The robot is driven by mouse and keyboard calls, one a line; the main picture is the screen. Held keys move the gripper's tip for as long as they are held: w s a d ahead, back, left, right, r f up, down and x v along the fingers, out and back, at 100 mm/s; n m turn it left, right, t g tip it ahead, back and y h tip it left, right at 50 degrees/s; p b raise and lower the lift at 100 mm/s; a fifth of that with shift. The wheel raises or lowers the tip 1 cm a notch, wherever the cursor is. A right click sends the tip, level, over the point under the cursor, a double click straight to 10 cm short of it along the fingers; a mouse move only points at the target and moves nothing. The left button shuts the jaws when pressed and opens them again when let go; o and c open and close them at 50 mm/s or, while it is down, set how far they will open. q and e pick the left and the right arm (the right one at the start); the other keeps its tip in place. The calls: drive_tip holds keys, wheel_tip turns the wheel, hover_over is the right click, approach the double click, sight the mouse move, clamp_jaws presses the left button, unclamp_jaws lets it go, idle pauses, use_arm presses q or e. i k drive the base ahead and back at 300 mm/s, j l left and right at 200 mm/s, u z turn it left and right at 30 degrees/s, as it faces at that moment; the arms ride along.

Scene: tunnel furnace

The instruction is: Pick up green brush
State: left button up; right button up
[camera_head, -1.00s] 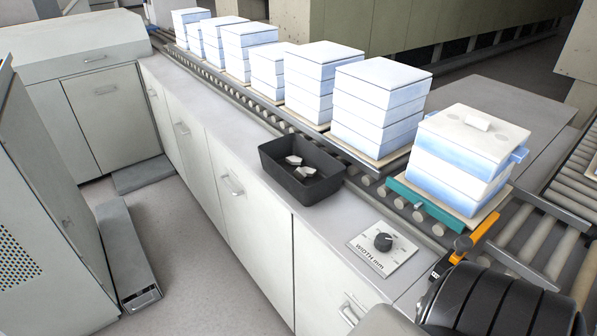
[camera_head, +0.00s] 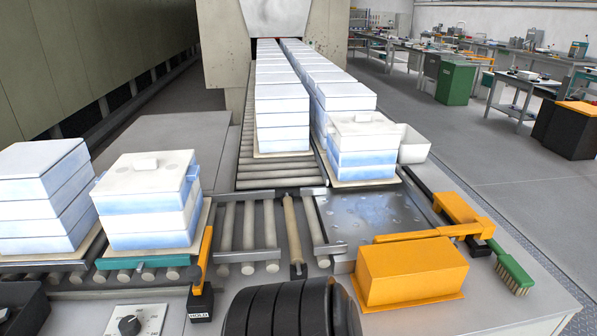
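The green brush (camera_head: 514,267) lies at the right end of the grey worktop, with its pale bristles at the lower right end. Its upper left end is close to a black block and an orange bar. Neither gripper is in view.
A yellow-orange box (camera_head: 410,274) stands left of the brush, with an orange lever arm (camera_head: 445,208) behind it. Stacked white-blue boxes (camera_head: 150,205) stand on the roller conveyor to the left. A metal plate (camera_head: 374,217) and a white open container (camera_head: 414,146) are farther back. Bare worktop (camera_head: 505,312) shows in front of the brush.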

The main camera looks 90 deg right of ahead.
sight(520, 282)
drive_tip(key=j+z, duration=0.2)
drive_tip(key=z, duration=3.95)
